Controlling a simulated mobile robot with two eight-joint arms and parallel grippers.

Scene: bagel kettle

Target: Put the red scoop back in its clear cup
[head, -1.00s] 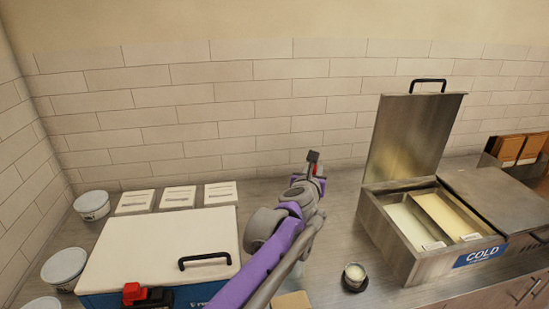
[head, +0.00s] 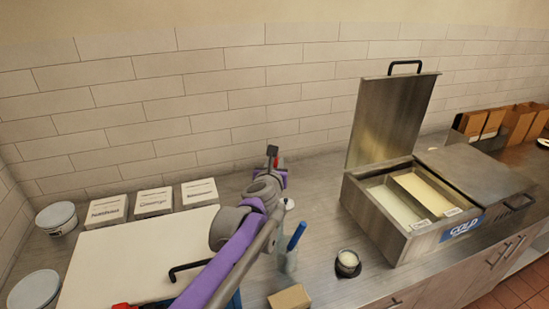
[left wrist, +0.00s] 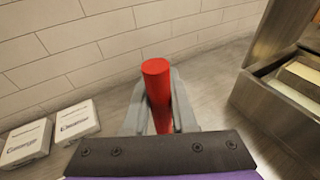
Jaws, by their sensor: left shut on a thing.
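My left gripper (head: 272,158) is above the counter near the back wall and is shut on the red scoop (left wrist: 156,95). In the left wrist view the scoop's red round handle stands up between the two grey fingers; its lower end is hidden. A little red also shows at the gripper in the head view. A clear cup (head: 288,263) with a blue-handled utensil (head: 297,236) in it stands on the counter, right of my left forearm and nearer than the gripper. I cannot tell whether this is the scoop's cup. My right gripper is not in view.
A steel cold well (head: 400,240) with its lid raised stands to the right. A small cup of white stuff (head: 347,259) sits in front of it. White boxes (head: 153,201) line the wall at left, behind a white-lidded cooler (head: 125,255). Tubs stand far left.

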